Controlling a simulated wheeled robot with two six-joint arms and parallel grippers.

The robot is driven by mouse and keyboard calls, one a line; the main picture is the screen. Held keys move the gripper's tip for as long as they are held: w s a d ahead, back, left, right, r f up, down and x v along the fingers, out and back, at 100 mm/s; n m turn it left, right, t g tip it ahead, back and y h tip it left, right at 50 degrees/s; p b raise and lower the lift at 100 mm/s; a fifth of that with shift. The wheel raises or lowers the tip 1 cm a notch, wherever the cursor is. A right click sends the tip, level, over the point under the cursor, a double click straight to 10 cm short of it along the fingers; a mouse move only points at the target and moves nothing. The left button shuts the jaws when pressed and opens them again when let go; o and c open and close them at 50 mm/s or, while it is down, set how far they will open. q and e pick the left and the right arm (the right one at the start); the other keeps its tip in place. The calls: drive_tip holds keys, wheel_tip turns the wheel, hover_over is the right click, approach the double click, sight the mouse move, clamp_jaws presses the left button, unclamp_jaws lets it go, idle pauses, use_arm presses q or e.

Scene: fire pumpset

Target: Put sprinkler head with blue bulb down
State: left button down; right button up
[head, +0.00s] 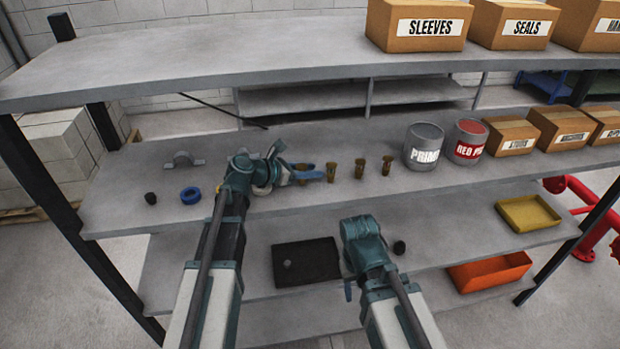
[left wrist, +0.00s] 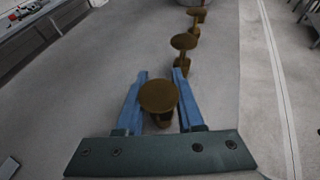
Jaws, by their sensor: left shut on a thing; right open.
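My left gripper (head: 308,173) is over the middle shelf, its blue fingers shut on a brass-brown sprinkler head (left wrist: 157,97). In the left wrist view its round flat top sits between the fingers (left wrist: 159,88). The bulb's colour does not show, and I cannot tell whether its lower end touches the shelf. More brown sprinkler heads stand upright in a row just beyond the fingertips: a near one (head: 331,172), a middle one (head: 359,168) and a far one (head: 387,165). My right gripper (head: 348,290) is open and low before the lower shelf, mostly hidden by its own arm.
On the middle shelf (head: 110,205) are a grey clamp (head: 183,160), a blue ring (head: 191,195), a black piece (head: 151,198), a primer can (head: 423,147) and a red paint can (head: 467,141). A dark tray (head: 306,275) lies on the lower shelf. The upper shelf (head: 190,65) overhangs behind.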

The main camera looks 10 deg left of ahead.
use_arm(q)
drive_tip(key=shift+f, duration=0.25)
drive_tip(key=shift+f, duration=0.15)
drive_tip(key=c, duration=0.5)
unclamp_jaws()
drive_tip(key=shift+r, duration=0.3)
drive_tip(key=p+v, duration=0.4)
drive_tip(key=v, duration=0.6)
drive_tip(key=shift+s+a, duration=0.15)
drive_tip(key=shift+p+v, duration=0.4)
drive_tip(key=shift+v, duration=0.35)
